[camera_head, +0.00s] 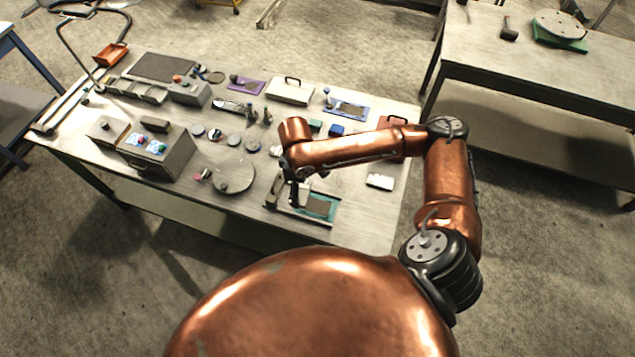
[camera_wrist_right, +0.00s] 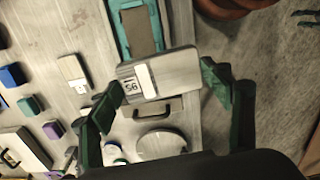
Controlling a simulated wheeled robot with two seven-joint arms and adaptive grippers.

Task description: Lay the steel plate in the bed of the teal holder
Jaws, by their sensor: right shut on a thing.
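The steel plate (camera_wrist_right: 178,70) is a flat grey block with a white label patch and dark printed marks. It lies between the two green fingers of my right gripper (camera_wrist_right: 160,82), which is shut on it. The teal holder (camera_wrist_right: 119,35) is just beyond the plate in the wrist view, with a brown-grey bed inside; the plate overlaps its near end in the picture. I cannot tell the height gap. In the head view the holder (camera_head: 330,210) is at the table's front edge, and my right gripper (camera_head: 293,200) is at its left end. My left gripper is out of view.
A round grey disc (camera_head: 234,174) and a grey box with lit buttons (camera_head: 172,160) stand left of the holder. A white-grey block (camera_head: 380,181) lies to its right. A lidded case (camera_head: 290,91) and blue tray (camera_head: 347,108) are further back. Another table (camera_head: 520,70) stands right.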

